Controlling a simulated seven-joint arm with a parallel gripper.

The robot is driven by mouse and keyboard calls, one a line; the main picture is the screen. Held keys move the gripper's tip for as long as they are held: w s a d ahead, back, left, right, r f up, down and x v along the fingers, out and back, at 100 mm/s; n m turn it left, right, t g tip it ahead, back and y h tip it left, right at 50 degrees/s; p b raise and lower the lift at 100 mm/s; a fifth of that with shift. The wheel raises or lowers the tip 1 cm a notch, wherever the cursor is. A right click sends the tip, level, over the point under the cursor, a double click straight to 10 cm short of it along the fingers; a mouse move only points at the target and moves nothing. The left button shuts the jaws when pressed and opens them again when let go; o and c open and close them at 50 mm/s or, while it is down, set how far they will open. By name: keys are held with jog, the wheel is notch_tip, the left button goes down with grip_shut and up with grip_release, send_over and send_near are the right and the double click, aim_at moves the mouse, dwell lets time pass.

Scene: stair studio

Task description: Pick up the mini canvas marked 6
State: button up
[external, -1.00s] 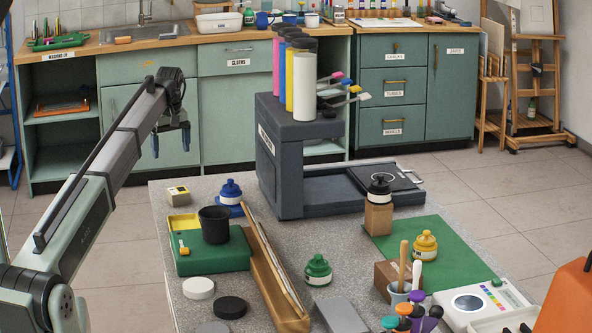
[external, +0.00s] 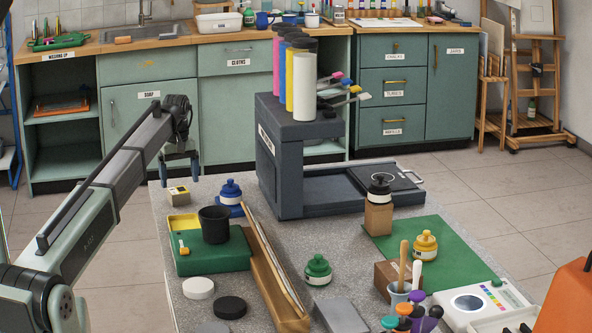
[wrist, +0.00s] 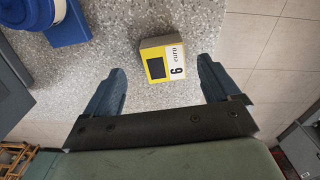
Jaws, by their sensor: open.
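The mini canvas marked 6 (wrist: 168,60) is a small yellow block with a white label reading "6 euro" and a dark square on its top. It lies on the grey speckled table near its edge; in the external view the mini canvas (external: 178,195) sits at the table's far left corner. My gripper (external: 180,179) is above that corner. In the wrist view my gripper (wrist: 161,84) is open and empty, with the canvas between and slightly beyond its fingertips. No contact shows.
A blue bottle (external: 231,192) on a blue base stands just right of the canvas. A green box (external: 212,257) with a yellow tray (external: 183,223) and black cup (external: 214,224) is nearer. A dark grey stand (external: 290,180) rises further right. The floor lies beyond the table edge.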

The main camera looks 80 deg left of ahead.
aim_at(180, 192)
jog(key=shift+s+d+f, duration=0.1)
jog(key=shift+d+f, duration=0.1)
jog(key=shift+f, duration=1.1)
jog(key=shift+s+d+f, duration=0.1)
jog(key=shift+d+f, duration=0.05)
jog(key=shift+f, duration=1.1)
jog(key=shift+c, duration=0.3)
jog(key=c, duration=1)
